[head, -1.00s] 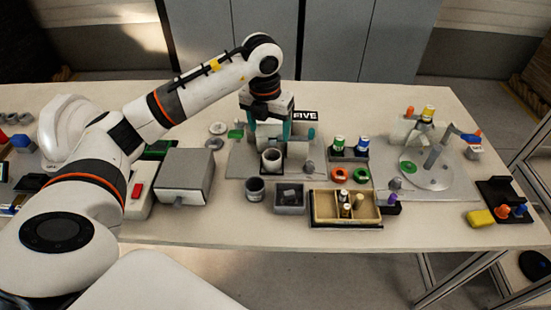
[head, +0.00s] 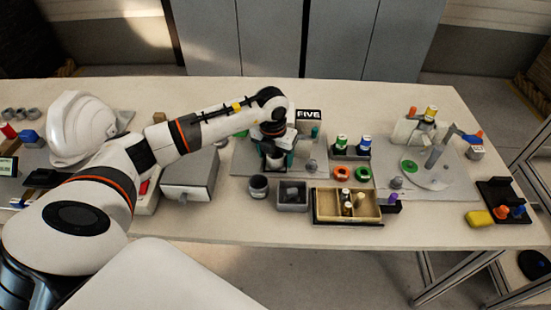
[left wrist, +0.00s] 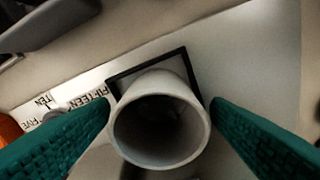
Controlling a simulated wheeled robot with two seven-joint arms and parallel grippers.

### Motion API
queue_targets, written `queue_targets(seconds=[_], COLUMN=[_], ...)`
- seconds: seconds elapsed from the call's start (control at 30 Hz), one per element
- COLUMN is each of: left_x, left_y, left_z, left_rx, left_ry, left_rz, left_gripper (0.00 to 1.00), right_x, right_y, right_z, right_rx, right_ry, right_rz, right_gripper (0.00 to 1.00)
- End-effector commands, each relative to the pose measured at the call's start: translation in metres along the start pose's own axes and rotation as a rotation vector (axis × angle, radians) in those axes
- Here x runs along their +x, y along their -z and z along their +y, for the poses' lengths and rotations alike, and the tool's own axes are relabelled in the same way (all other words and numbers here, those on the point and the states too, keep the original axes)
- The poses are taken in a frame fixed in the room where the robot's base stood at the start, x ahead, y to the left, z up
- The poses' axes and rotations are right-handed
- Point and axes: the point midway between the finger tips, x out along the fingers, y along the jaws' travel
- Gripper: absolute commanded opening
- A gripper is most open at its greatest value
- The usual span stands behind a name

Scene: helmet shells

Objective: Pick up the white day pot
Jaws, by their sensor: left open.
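The white day pot (left wrist: 185,88) stands open end up between the two green fingers of my left gripper (left wrist: 160,120) in the left wrist view. The fingers are apart, one on each side, with a visible gap to the pot. A dark square outline surrounds its base. In the head view the pot (head: 274,162) shows below my left gripper (head: 273,152), whose hand hides part of it. My right gripper is not in view.
A dark round cup (head: 258,187) and a grey bin (head: 292,197) stand in front of the pot. A wooden divided tray (head: 320,213) is to their right. A grey box (head: 190,175) is to the left, and a FIVE sign (head: 309,114) stands behind.

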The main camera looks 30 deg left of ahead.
Motion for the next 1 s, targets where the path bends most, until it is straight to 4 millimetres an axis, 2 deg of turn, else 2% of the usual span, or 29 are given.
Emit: queue_targets(seconds=[0.13, 0.17, 0.43, 0.8, 0.87, 1.0], left_x=[0.0, 0.0, 0.0, -0.003, -0.009, -0.033], left_y=[0.0, 0.0, 0.0, 0.001, 0.002, 0.005], left_z=[0.0, 0.0, 0.0, 0.0, 0.0, 0.0], left_rx=[0.0, 0.0, 0.0, 0.0, 0.0, 0.002], left_ry=[0.0, 0.0, 0.0, -0.001, -0.001, -0.001], left_rz=[0.0, 0.0, 0.0, 0.002, 0.004, 0.006], left_gripper=[0.72, 0.69, 0.25, 0.24, 0.24, 0.24], right_x=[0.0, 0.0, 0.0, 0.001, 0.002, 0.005], right_y=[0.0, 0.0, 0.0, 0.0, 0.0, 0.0], right_z=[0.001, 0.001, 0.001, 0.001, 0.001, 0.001], right_rx=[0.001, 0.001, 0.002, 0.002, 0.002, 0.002], right_ry=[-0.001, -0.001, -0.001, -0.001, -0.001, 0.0], right_rz=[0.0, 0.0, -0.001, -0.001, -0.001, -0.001], right_gripper=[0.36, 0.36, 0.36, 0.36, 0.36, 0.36])
